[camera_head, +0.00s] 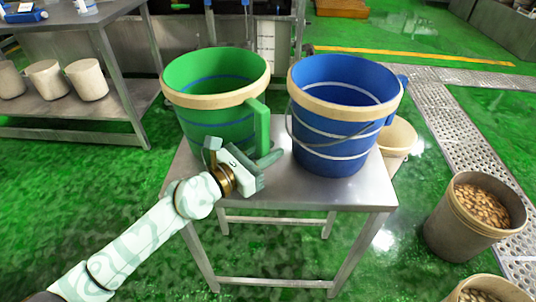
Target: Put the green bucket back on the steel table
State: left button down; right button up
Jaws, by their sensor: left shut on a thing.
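The green bucket (213,117) is upright, with a cream rim, dark blue bands and a green side handle (262,128) facing front right. It is at the left part of the steel table (310,188). My left gripper (262,162) is at the lower end of that handle and is shut on the green bucket. The gripper and wrist hide part of the bucket's lower front, so I cannot tell whether its base touches the tabletop. My right gripper is not in view.
A blue bucket (338,127) with a cream rim stands on the table's right half, close beside the green one. A pail (395,140) is behind the table's right side. A bin of brown pieces (462,222) stands at right. A shelf table (75,115) is at left.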

pick_arm(q)
jog(key=shift+s+r, duration=0.1)
jog(key=shift+r, duration=0.1)
jog(key=shift+f, duration=0.2)
jog(key=c, duration=1.3)
grip_release()
